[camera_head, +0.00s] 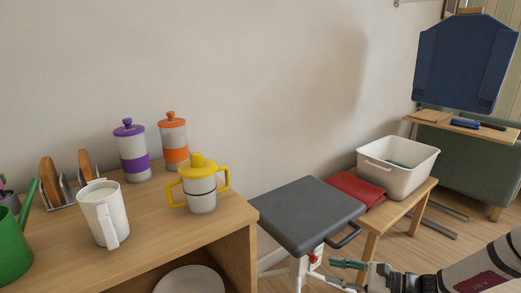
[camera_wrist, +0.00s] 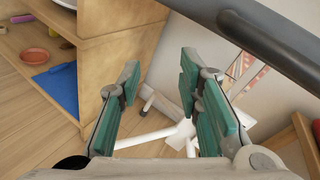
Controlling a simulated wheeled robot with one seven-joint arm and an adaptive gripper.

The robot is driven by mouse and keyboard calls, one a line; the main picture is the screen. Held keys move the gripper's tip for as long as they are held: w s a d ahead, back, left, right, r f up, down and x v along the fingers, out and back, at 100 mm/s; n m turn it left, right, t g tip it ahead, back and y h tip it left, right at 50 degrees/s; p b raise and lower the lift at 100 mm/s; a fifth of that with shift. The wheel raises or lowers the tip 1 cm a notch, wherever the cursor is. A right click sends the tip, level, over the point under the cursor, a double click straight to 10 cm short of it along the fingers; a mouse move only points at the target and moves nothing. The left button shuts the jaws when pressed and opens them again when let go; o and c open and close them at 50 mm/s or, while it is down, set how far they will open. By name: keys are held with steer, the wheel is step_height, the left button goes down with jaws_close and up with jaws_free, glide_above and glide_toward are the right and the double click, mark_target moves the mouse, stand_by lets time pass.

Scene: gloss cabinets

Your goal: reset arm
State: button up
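My gripper (camera_head: 338,273) is at the lower right of the head view, low in front of the grey-topped stool (camera_head: 308,214). Its two green-padded fingers are apart, and it also shows in the wrist view (camera_wrist: 159,76) with nothing between the fingers. My forearm comes in from the lower right corner. In the wrist view the stool's white legs and the wooden floor show beyond the fingers. A dark curved bar, likely the stool's handle or edge, crosses the upper right close to the gripper. I cannot tell whether it touches.
A wooden cabinet (camera_head: 150,228) at left bears a white mug (camera_head: 103,213), a yellow-handled cup (camera_head: 199,187), purple (camera_head: 132,150) and orange (camera_head: 173,142) lidded jars and a green watering can (camera_head: 12,245). A bench at right holds a white bin (camera_head: 398,170) and red cloth (camera_head: 356,188).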

steer(key=s+a+r+n+g+h, duration=0.3)
steer(key=s+a+r+n+g, duration=0.15)
steer(key=s+r+n, duration=0.4)
steer(key=s+a+r+n+g+h, duration=0.3)
steer(key=s+a+r+n+g, duration=0.15)
steer(key=s+r, duration=0.55)
steer(key=s+d+r+n+t+h, duration=0.1)
steer(key=s+d+r+n+h, duration=0.15)
steer(key=s, duration=0.45)
steer(key=s+d+r+n+h, duration=0.2)
steer(key=s+r+h, duration=0.1)
steer(key=s, duration=0.3)
steer(key=s+d+r+n+t+h, duration=0.1)
steer(key=s+d+r+n+h, duration=0.15)
steer(key=s, duration=0.45)
step_height(320, 180, up, 33)
steer(key=t+p, duration=0.3)
steer(key=p, duration=2.7)
steer(key=shift+w+a+r+m+t+p, duration=0.2)
steer(key=shift+w+a+m+t+p, duration=0.1)
steer(key=shift+t+p, duration=0.1)
